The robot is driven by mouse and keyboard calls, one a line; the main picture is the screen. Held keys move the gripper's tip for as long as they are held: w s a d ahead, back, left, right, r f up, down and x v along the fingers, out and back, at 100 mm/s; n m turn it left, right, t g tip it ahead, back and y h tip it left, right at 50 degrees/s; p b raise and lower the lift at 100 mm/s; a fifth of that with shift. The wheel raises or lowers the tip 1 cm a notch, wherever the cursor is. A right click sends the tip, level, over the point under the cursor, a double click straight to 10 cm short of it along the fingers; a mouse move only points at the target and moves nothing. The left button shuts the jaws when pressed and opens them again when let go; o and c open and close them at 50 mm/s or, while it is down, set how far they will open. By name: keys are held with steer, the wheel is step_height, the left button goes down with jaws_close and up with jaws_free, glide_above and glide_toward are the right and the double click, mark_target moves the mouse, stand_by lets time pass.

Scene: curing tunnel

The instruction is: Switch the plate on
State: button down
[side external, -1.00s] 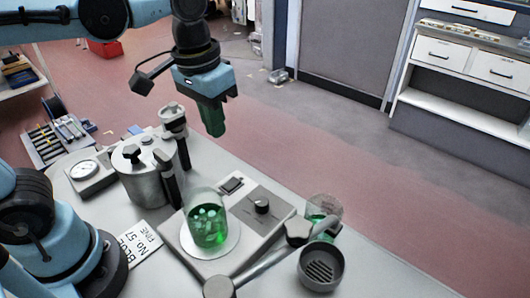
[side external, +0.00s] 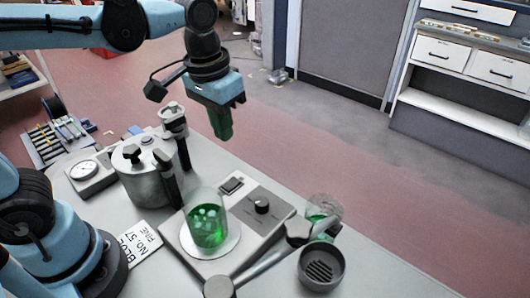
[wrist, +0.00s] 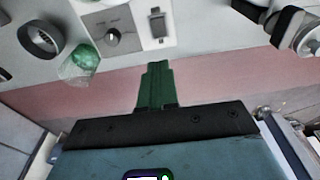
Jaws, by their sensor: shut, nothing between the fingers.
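The plate (side external: 192,263) is a pale hotplate box on the table. A glass beaker of bubbly green liquid (side external: 207,226) stands on its round white top. Its panel carries a black knob (side external: 262,206) and a dark rocker switch (side external: 232,185). In the wrist view the knob (wrist: 113,37) and the switch (wrist: 157,24) show at the top, the switch above my fingertips. My gripper (side external: 224,137) has green fingers, shut and empty, pointing down in the air above and behind the switch end of the plate. The fingers also show in the wrist view (wrist: 157,68). I cannot tell the switch's position.
A steel pot (side external: 146,178) with black clamps stands left of the plate. A dial gauge (side external: 85,170) is farther left. A dark round cup (side external: 320,266) on a jointed arm and a second glass (side external: 322,214) stand at the right.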

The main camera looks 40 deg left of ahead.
mark_target(235, 180)
steer(key=f, duration=0.4)
steer(key=w+f, duration=0.1)
steer(key=f, duration=0.7)
steer(key=shift+w, duration=0.25)
steer(key=shift+f, duration=0.2)
steer(key=shift+s, duration=0.15)
steer(key=shift+s+r, duration=0.2)
steer(key=shift+s, duration=0.4)
steer(key=shift+r, duration=0.1)
step_height(235, 180, up, 14)
steer(key=s, duration=0.1)
steer(key=shift+s, duration=0.35)
stand_by(0.4)
